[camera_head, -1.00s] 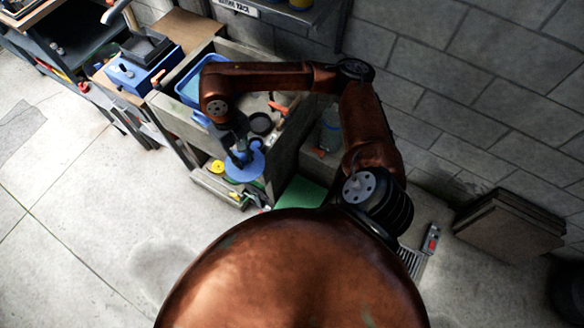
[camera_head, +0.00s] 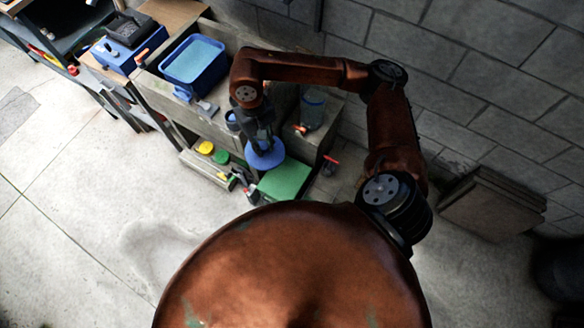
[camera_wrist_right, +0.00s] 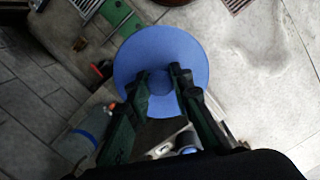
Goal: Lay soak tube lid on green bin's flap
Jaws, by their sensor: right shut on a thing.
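The soak tube lid is a blue disc (camera_head: 264,155) with a raised centre knob. My right gripper (camera_head: 260,142) is shut on that knob. The green bin's flap (camera_head: 287,180) is a flat green panel, just right of and below the lid in the head view. The lid overlaps its upper left corner there, seemingly held above it; the gap cannot be judged. In the right wrist view the lid (camera_wrist_right: 190,48) fills the middle below the fingertips (camera_wrist_right: 160,78), and part of the green flap (camera_wrist_right: 121,17) shows past its upper left edge. My left gripper is not in view.
A concrete trough (camera_head: 150,93) holds a blue tub (camera_head: 195,65). A clear bottle (camera_head: 312,108) stands right of my right gripper. A low ledge with yellow (camera_head: 206,147) and green (camera_head: 221,157) discs lies to the left. The floor (camera_head: 90,210) is open at left.

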